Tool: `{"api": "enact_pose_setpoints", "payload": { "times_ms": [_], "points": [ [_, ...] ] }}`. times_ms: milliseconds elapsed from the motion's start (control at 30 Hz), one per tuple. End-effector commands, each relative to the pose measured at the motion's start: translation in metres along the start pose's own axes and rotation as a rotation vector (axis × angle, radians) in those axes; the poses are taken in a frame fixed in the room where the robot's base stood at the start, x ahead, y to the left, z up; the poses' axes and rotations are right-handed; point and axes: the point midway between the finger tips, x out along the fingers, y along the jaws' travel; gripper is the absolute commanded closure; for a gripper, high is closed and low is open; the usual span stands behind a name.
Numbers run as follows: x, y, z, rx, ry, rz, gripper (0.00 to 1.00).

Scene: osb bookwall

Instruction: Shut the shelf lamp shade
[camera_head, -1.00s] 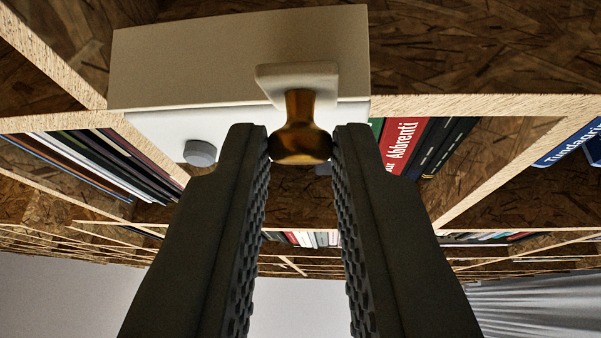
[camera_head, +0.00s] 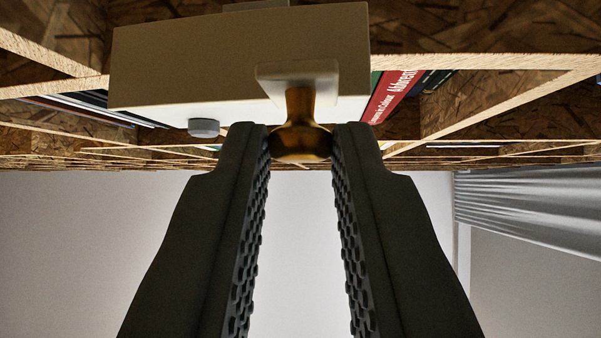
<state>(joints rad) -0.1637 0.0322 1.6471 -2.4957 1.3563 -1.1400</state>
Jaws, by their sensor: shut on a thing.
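The lamp shade (camera_head: 200,62) is a pale cream box-like panel at the top of the view. A pale mount (camera_head: 298,72) near its right end carries a brass knob (camera_head: 300,138). My gripper (camera_head: 300,143) is shut on the brass knob, with one dark ridged finger on each side of its wide end. A small grey round knob (camera_head: 203,127) shows under the shade's left part. The inside of the lamp is mostly hidden behind the shade.
Wooden OSB shelves (camera_head: 520,68) surround the lamp. A red book (camera_head: 392,95) and darker books stand right of the shade. A pale wall (camera_head: 90,240) and a grey curtain (camera_head: 530,210) show beyond, with open room between.

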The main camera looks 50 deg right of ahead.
Motion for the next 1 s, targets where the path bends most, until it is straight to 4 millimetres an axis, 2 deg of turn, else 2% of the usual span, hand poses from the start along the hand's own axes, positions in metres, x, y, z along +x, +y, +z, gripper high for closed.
{"api": "enact_pose_setpoints", "payload": {
  "times_ms": [200,233,300,667,833,1000],
  "points": [
    [-0.001,0.001,-0.001,-0.001,0.002,0.001,1.0],
    [-0.001,0.001,-0.001,-0.001,0.002,0.001,0.76],
    [-0.001,0.001,-0.001,-0.001,0.002,0.001,0.63],
    [-0.003,0.0,0.0,0.0,0.002,0.001,0.62],
    [-0.022,0.0,0.0,0.0,0.002,0.002,0.62],
    [-0.055,0.001,0.0,0.0,0.002,0.003,0.62]
  ]
}}
